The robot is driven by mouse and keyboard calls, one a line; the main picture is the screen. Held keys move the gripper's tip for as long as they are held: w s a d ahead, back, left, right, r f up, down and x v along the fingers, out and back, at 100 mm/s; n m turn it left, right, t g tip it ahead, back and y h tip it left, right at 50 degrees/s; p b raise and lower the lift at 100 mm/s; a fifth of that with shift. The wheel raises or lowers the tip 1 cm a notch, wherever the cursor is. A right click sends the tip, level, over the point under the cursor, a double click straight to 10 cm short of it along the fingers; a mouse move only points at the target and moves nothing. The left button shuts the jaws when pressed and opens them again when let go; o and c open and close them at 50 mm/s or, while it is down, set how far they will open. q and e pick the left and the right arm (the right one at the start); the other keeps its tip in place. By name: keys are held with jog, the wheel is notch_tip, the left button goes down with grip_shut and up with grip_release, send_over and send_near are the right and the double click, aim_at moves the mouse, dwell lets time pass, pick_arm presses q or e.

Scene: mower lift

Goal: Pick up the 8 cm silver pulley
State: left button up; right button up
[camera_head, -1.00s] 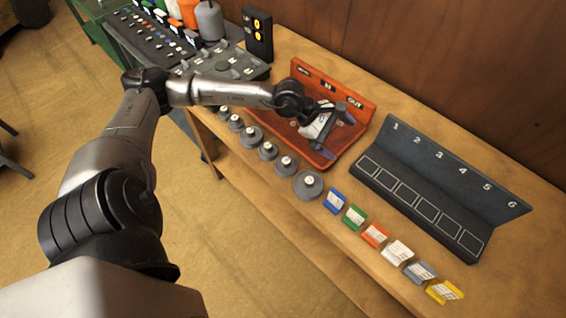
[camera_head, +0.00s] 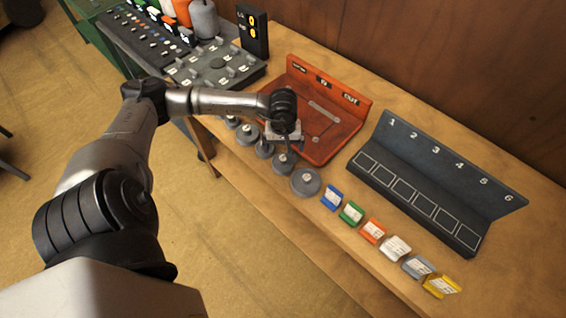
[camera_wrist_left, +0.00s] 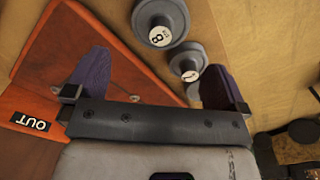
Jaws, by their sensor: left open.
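The 8 cm silver pulley looks to be the large grey disc (camera_head: 305,183) at the right end of the pulley row in the head view. In the left wrist view a pulley marked 8 (camera_wrist_left: 152,36) is at the top, ahead of the fingertips. A smaller pulley (camera_wrist_left: 194,47) stands beside it. My left gripper (camera_head: 283,143) is above the row, up and left of the large pulley in the head view. In the left wrist view its purple fingers (camera_wrist_left: 153,78) are wide apart with nothing between them. My right gripper is not visible.
Other grey pulleys (camera_head: 248,135) line the bench's front edge, partly covered by my left arm. The orange board (camera_head: 340,137) marked OUT lies behind them. Coloured labels (camera_head: 374,230) continue the row right, before the dark numbered rack (camera_head: 480,186). A control box (camera_head: 253,32) stands at the back.

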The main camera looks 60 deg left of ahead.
aim_at(283, 157)
pick_arm(q)
jog(key=shift+f, duration=4.5)
jog(key=c, duration=0.9)
jog(key=shift+r, duration=0.2)
